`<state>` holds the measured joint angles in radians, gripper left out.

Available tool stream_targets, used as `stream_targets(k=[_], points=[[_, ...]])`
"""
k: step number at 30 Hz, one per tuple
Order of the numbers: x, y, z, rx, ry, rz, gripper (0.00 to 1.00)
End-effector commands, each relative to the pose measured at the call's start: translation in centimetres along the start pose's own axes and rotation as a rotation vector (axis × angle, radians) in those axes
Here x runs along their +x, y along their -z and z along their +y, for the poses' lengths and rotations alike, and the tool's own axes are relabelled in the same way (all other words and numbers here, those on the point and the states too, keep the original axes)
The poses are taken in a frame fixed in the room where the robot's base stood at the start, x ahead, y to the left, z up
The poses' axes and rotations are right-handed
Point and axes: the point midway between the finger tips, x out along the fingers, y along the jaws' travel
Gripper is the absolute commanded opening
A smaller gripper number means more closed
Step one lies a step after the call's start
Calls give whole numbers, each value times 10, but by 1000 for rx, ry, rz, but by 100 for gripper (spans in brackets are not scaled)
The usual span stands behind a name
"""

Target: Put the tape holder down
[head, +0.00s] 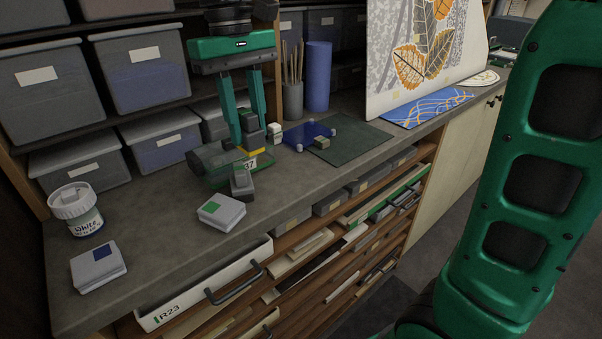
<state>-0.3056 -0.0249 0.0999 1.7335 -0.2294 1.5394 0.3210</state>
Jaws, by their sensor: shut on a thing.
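My gripper (249,138) points down over the worktop in the head view, its two teal fingers close around the upper part of a grey-and-green piece. I take this to be the tape holder (225,164): a dark grey rounded body with a green, see-through-looking lower part, a yellow strip and a label reading "37". It is upright, at or just above the worktop (160,218); I cannot tell whether its base touches. The fingertips partly hide its top.
A white jar (77,209) and another box (98,267) are at left. A blue wheeled piece (308,134) and green mat (348,142) lie right. Bins stand behind.

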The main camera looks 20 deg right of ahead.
Motion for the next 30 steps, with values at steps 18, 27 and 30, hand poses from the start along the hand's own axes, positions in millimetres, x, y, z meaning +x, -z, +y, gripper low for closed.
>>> stream_targets(k=[18,27,30], points=[[59,-2,95,-1,0,-2,11],[74,-2,114,-4,0,-2,11],[84,-1,114,-3,0,-3,11]])
